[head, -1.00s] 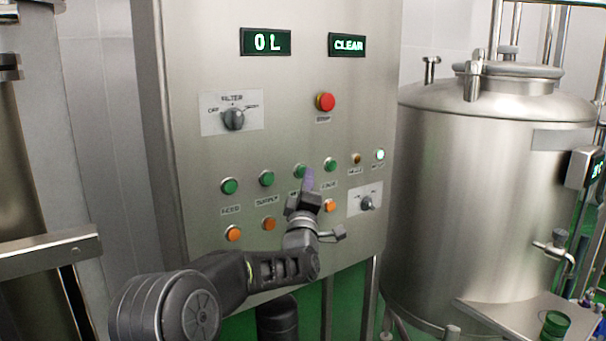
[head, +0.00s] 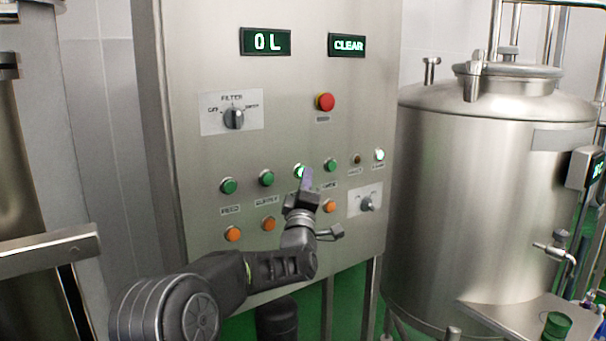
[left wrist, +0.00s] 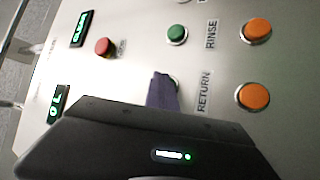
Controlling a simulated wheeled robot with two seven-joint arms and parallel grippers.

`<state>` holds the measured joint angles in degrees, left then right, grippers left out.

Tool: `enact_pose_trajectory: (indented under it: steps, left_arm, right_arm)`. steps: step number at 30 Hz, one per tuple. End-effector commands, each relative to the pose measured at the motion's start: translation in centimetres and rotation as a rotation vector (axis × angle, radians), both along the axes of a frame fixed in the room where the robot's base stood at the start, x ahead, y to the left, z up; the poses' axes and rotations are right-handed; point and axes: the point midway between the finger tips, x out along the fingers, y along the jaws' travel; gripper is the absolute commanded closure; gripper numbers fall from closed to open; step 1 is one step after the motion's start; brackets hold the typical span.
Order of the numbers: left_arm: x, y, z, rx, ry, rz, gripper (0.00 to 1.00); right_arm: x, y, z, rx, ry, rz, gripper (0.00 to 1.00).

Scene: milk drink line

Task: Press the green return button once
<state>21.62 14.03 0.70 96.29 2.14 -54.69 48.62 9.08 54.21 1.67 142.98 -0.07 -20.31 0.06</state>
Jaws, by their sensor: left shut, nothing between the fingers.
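The green return button (head: 299,170) is in the row of green buttons on the steel control panel (head: 285,65). It glows bright in the head view. My left gripper (head: 306,179) is shut and empty, its purple fingertips at the lower edge of this button. In the left wrist view, the fingertips (left wrist: 162,90) cover most of the button beside the RETURN label (left wrist: 203,90). Whether they touch or press it I cannot tell. My right gripper is not in view.
Neighbouring green buttons are the rinse button (head: 330,165) and the supply button (head: 266,178). Orange buttons (head: 268,224) sit below. A red stop button (head: 325,102) and a filter knob (head: 234,118) are higher. A steel tank (head: 480,190) stands right.

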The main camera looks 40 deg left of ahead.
Motion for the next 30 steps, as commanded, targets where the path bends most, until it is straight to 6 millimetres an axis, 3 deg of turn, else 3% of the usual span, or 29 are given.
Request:
enact_pose_trajectory:
  steps: [9, 23, 30]
  left_arm:
    - [-0.5, -1.3, -0.2, 0.001, -0.002, 0.001, 1.0]
    - [-0.5, -1.7, 0.0, -0.001, 0.0, 0.0, 1.0]
    - [-1.0, -3.2, -0.2, -0.001, -0.003, -0.002, 1.0]
  right_arm:
    - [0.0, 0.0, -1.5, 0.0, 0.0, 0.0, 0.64]
    - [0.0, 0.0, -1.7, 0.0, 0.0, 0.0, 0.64]
    - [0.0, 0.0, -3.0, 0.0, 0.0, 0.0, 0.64]
